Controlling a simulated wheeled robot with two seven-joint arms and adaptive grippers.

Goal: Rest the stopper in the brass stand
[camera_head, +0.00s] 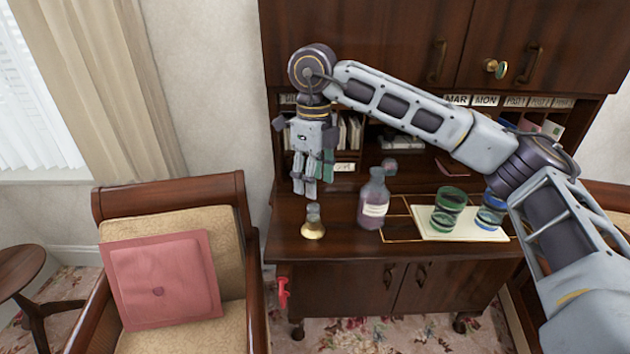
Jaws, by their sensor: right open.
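The brass stand (312,231) is a small rounded gold piece near the left front of the desk top. A greyish, glass-like stopper (313,212) stands upright on it, seemingly seated in its top; the exact fit is too small to tell. My right gripper (312,183) points down just above the stopper, its fingers open and apart from it. A purple-grey glass bottle (374,203) with a pale label stands to the right of the stand. My left gripper is not in view.
A pale tray (462,232) with two banded green and blue glasses stands on the desk (290,243) at right. A small pinkish round thing (390,165) shows behind the bottle's neck. Cabinet doors (375,45) hang above. An armchair (235,255) with a pink cushion stands at left.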

